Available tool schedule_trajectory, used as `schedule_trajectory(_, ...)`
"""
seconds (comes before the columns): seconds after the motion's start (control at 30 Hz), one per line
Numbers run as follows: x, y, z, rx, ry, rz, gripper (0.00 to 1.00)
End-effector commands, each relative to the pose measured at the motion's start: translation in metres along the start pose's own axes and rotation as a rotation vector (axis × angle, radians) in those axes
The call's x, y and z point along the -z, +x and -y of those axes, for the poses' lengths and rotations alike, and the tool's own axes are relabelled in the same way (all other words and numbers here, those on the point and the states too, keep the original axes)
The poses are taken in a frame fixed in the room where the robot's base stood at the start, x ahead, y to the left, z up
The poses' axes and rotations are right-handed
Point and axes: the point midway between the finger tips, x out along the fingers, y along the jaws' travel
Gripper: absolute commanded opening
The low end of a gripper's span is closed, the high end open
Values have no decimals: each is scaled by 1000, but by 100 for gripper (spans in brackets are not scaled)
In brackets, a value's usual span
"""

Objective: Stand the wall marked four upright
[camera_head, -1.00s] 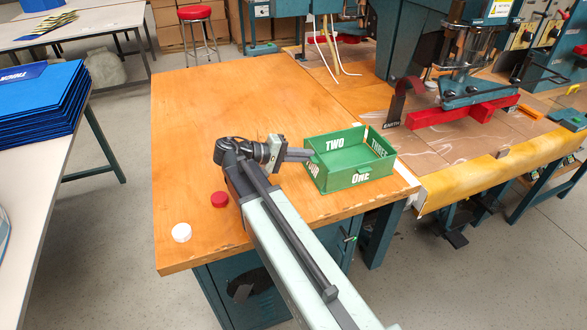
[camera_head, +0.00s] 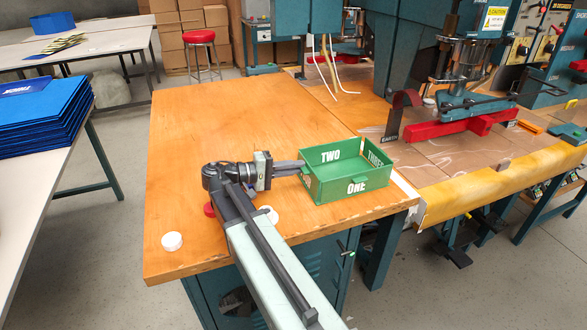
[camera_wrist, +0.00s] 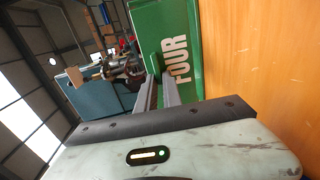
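The green box (camera_head: 346,188) sits near the right end of the wooden table, its walls marked one, two and three standing. The wall marked four (camera_head: 305,182) is on its left side and looks upright or nearly so; my gripper partly hides it. My gripper (camera_head: 302,166) reaches in from the left, its tips at that wall's top edge. In the wrist view the wall marked four (camera_wrist: 181,62) faces the camera, its lettering turned sideways. Whether the tips touch the wall is hard to tell.
A white cap (camera_head: 172,241) lies near the table's front left. A press with a red base (camera_head: 460,122) stands at the right. The table's back left is clear.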

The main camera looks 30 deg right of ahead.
Motion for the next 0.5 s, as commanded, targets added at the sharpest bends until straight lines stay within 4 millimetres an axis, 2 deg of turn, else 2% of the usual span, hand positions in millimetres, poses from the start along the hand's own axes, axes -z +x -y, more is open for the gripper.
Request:
schedule_trajectory(0.07,0,2,0,0,0,2,29)
schedule_trajectory(0.37,0,1,0,0,1,4,29)
schedule_trajectory(0.5,1,-18,-1,0,0,2,29)
